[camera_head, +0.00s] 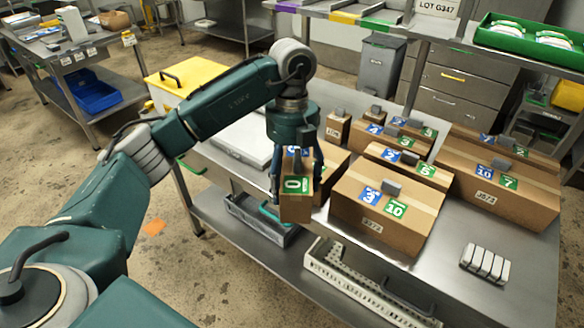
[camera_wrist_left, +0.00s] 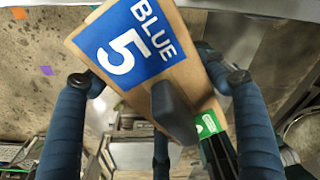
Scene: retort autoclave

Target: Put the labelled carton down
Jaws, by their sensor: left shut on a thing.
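The labelled carton (camera_head: 295,208) is a small brown box with a green "0" label on its side. My left gripper (camera_head: 297,178) is shut on it, fingers down its sides, at the front edge of the steel table (camera_head: 420,268). Whether its base touches the table, I cannot tell. In the left wrist view the carton (camera_wrist_left: 189,76) shows a blue "BLUE 5" label, a dark knob and part of a green label. The left gripper's fingers (camera_wrist_left: 160,88) flank it there, and the carton sits turned between them. My right gripper is not in view.
Several larger labelled cartons stand close by on the right; the nearest is the "3 / 10" carton (camera_head: 379,225). A flat pale case (camera_head: 240,142) lies to the left. Bare table lies at the front right, around a ribbed pale block (camera_head: 485,263). A perforated tray (camera_head: 365,288) is below the edge.

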